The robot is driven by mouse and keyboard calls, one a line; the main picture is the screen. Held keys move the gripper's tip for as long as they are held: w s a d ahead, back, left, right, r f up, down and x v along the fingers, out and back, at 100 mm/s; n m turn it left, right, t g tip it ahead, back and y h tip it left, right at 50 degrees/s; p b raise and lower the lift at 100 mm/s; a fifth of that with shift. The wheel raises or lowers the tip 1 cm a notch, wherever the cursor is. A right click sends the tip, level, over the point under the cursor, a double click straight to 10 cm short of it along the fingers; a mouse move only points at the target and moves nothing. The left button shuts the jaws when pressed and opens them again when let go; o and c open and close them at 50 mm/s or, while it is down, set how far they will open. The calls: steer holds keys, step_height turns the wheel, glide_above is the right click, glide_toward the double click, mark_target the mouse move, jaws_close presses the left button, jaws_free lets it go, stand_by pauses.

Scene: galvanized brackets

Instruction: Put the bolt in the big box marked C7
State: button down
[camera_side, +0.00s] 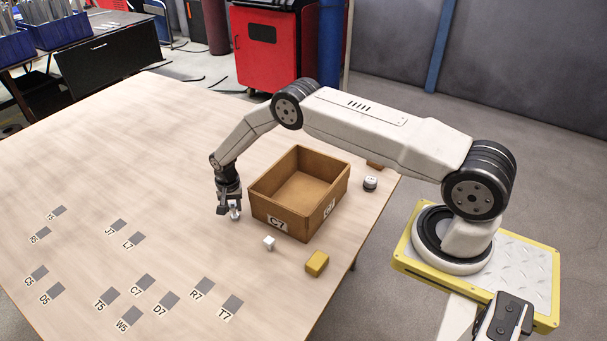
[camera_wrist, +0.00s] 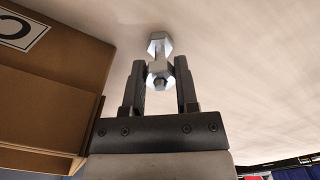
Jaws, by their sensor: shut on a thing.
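A silver bolt (camera_wrist: 158,46) with a hex head and a nut is between the fingers of my gripper (camera_wrist: 162,82) in the wrist view. My gripper is shut on it. In the side view my gripper (camera_side: 230,208) points down just left of the big box, with the bolt (camera_side: 235,214) small at its tips, low near the table top. I cannot tell whether the bolt touches the table. The big brown open box (camera_side: 277,214) bears a C7 label on its front and looks empty inside. Its wall also shows in the wrist view (camera_wrist: 55,85).
Several grey labelled squares, one marked C7 (camera_side: 146,282), mark the table's front left.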

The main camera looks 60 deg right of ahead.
mark_target(232, 204)
steer(key=shift+r, duration=0.2)
steer(key=shift+r, duration=1.35)
steer(key=shift+s+r, duration=0.45)
steer(key=shift+r, duration=0.15)
steer(key=s+r, duration=0.8)
steer(key=s, duration=0.5)
steer(key=shift+a+r, duration=0.35)
steer(key=shift+a, duration=0.1)
steer(key=shift+r, duration=0.1)
